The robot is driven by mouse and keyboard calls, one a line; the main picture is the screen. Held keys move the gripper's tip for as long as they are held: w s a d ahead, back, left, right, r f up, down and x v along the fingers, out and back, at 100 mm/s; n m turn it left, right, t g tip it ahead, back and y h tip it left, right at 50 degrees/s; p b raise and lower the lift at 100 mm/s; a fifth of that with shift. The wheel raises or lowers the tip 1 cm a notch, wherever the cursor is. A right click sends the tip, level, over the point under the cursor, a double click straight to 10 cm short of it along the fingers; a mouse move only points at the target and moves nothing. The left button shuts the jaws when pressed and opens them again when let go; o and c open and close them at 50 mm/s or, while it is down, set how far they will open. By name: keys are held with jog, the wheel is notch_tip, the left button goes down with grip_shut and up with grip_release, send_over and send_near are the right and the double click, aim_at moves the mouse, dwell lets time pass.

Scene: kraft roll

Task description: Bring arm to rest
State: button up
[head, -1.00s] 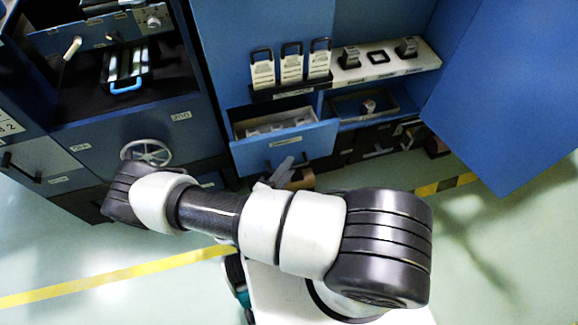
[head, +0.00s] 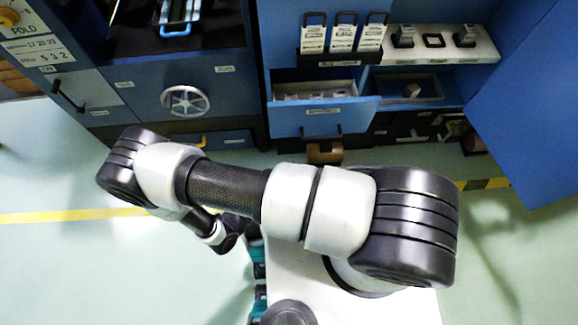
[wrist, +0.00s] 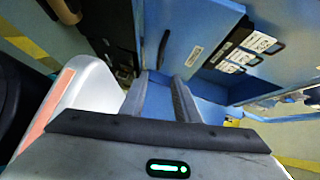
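My arm (head: 225,190) is folded across the front of my base in the head view, bent at a dark elbow on the left. Its forearm runs back under it, and the gripper itself is hidden there. In the wrist view my gripper (wrist: 160,98) shows two grey fingers standing apart. Nothing is held between them; a blue surface shows through the gap.
A blue drawer (head: 320,118) stands pulled out ahead, below a shelf with several tagged holders. A blue cabinet door (head: 530,110) hangs open at right. A handwheel (head: 185,101) is on the left cabinet. Green floor (head: 60,185) is clear at left.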

dwell(0.4)
jog(key=w+d+r+m+g, duration=0.1)
jog(key=w+r+m+g, duration=0.3)
jog(key=r+m, duration=0.6)
jog(key=w+d+r+m+g, duration=0.1)
jog(key=w+r+m+g, duration=0.1)
jog(key=r+m+g, duration=0.6)
jog(key=s+d+r+m+t+y, duration=0.2)
jog(key=d+r+m+y, duration=0.15)
jog(key=r+m, duration=0.6)
jog(key=s+d+r+m+t+y, duration=0.2)
jog(key=d+r+m+y, duration=0.15)
jog(key=r+m, duration=0.6)
jog(key=s+d+r+m+t+y, duration=0.25)
jog(key=r+m+y, duration=0.25)
jog(key=r+m, duration=0.45)
notch_tip(320, 180, up, 22)
jog(key=p, duration=2)
jog(key=shift+s+d+f+p, duration=0.15)
jog(key=shift+d+f+p, duration=0.1)
jog(key=shift+d+p, duration=0.1)
